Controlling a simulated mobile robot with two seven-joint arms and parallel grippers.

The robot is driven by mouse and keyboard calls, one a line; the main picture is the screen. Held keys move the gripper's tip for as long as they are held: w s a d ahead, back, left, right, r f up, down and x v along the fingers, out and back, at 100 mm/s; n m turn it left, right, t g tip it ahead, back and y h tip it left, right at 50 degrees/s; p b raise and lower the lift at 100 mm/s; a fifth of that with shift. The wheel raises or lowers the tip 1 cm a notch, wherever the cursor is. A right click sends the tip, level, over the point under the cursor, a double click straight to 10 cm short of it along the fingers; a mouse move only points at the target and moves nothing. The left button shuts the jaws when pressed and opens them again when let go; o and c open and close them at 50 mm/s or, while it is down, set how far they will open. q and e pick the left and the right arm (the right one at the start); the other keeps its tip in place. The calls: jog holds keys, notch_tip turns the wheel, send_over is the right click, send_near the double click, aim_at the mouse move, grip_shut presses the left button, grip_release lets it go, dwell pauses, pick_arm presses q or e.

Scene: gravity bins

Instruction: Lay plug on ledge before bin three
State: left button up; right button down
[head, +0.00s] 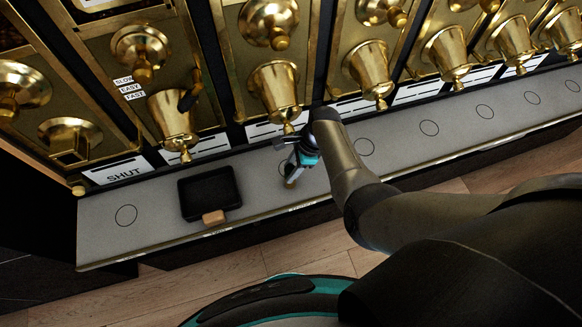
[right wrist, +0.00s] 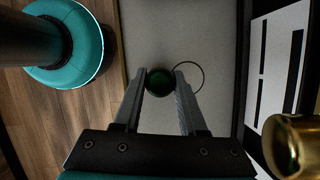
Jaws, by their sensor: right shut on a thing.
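My right gripper (head: 291,177) points down over the grey ledge (head: 160,213), in front of the third brass bin spout (head: 275,88) from the left. It is shut on the plug (right wrist: 159,81), which looks dark green and round from above in the right wrist view. The plug overlaps the left part of a circle (right wrist: 202,77) drawn on the ledge. I cannot tell whether the plug touches the ledge. My left gripper is not in view.
A black tray (head: 209,190) with a wooden grip (head: 213,217) lies on the ledge to the left. Brass spouts and knobs overhang the ledge's back edge; one (right wrist: 297,145) is close on the right in the wrist view. The ledge is clear to the right.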

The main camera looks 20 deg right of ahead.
jog(key=shift+f+b, duration=0.35)
jog(key=shift+f, duration=0.05)
dwell(0.4)
jog(key=shift+c, duration=1.9)
grip_release()
jog(key=p+v, duration=0.7)
jog(key=v, duration=0.8)
jog(key=shift+r, duration=0.15)
